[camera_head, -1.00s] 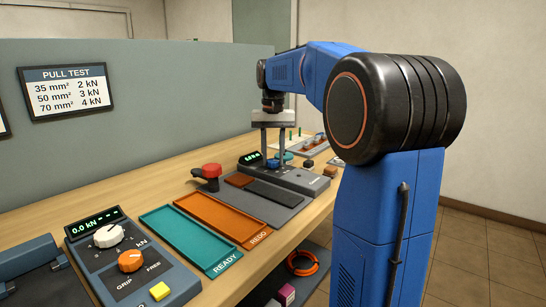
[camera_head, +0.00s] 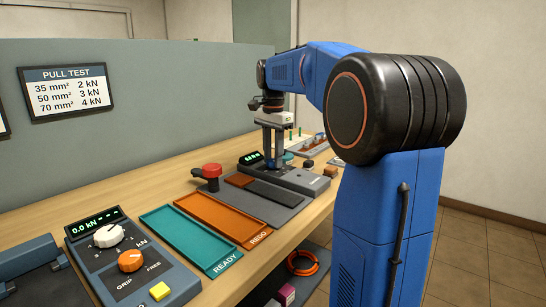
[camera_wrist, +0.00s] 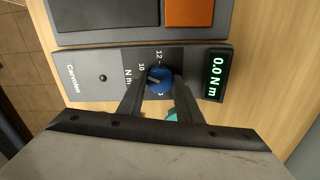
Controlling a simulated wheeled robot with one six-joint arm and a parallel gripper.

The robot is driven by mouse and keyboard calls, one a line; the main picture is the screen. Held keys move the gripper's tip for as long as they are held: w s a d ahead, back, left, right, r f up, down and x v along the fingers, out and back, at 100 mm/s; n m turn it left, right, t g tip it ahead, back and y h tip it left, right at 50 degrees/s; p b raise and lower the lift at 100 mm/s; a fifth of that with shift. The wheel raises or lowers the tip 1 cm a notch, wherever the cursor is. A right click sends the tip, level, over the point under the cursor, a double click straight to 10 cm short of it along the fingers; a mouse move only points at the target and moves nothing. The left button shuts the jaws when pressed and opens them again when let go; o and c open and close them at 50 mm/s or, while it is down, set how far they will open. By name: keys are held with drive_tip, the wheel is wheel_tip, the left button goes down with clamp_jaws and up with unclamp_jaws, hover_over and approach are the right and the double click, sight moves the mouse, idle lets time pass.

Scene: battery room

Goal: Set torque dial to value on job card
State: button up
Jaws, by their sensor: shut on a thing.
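The blue torque dial (camera_wrist: 160,82) sits on the grey tester (camera_wrist: 90,78) marked N m, with 10 and 12 readable on its scale. Its pale pointer mark lies toward the side of the 10. The tester's display (camera_wrist: 215,75) reads 0.0 N m. My gripper (camera_wrist: 162,88) is shut on the dial, one finger on each side. In the head view my gripper (camera_head: 273,160) points down onto the tester (camera_head: 300,180), and its fingers mostly hide the dial. I cannot make out a job card with a torque value.
A red-knobbed device (camera_head: 210,172), an orange REDO tray (camera_head: 222,216) and a teal READY tray (camera_head: 190,240) stand nearer on the bench. A pull tester (camera_head: 130,255) is at front left. A PULL TEST chart (camera_head: 66,90) hangs on the partition.

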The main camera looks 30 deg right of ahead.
sight(273, 160)
drive_tip(key=shift+m, duration=0.5)
drive_tip(key=o, duration=1)
drive_tip(key=shift+o, duration=0.2)
drive_tip(key=shift+r, duration=0.1)
wheel_tip(273, 160, up, 17)
drive_tip(key=shift+r, duration=0.1)
